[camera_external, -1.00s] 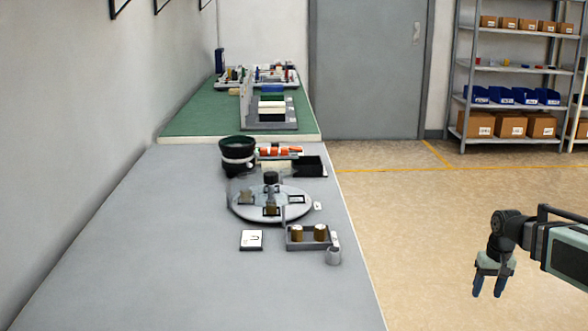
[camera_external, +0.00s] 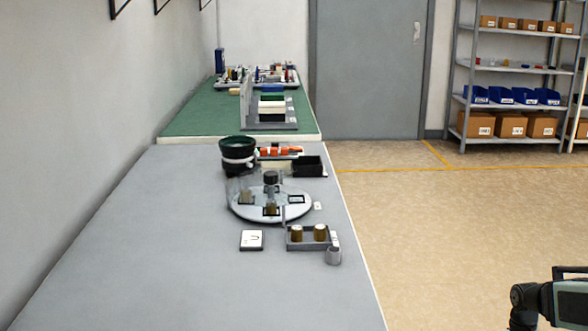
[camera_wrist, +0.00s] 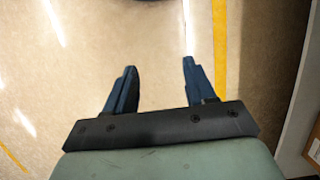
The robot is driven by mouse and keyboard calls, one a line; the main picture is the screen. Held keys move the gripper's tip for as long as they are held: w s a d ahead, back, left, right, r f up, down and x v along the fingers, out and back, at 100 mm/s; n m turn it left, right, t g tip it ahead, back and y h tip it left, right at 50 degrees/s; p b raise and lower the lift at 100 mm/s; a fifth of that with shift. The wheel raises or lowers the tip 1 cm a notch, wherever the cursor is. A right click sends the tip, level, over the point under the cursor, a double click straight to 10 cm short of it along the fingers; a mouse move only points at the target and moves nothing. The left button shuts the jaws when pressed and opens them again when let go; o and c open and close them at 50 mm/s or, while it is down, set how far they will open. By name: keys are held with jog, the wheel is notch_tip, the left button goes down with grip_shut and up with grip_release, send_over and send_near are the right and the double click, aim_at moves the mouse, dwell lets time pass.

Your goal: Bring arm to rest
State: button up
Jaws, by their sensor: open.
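My gripper (camera_wrist: 160,68) shows in the wrist view with its two blue fingers apart and nothing between them. Below the fingers is bare floor. In the external view only a dark joint and a pale green link of my arm show at the lower right edge, well to the right of the grey bench (camera_external: 150,260). My fingers are out of that view.
A shelf rack (camera_external: 455,75) stands at the back right. The floor (camera_external: 440,230) is clear.

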jog(key=s+f+g, duration=0.1)
jog(key=s+f, duration=0.3)
jog(key=s, duration=0.4)
jog(key=s+f+g, duration=0.2)
jog(key=s+f, duration=0.2)
jog(key=s, duration=0.4)
jog(key=shift+s, duration=0.25)
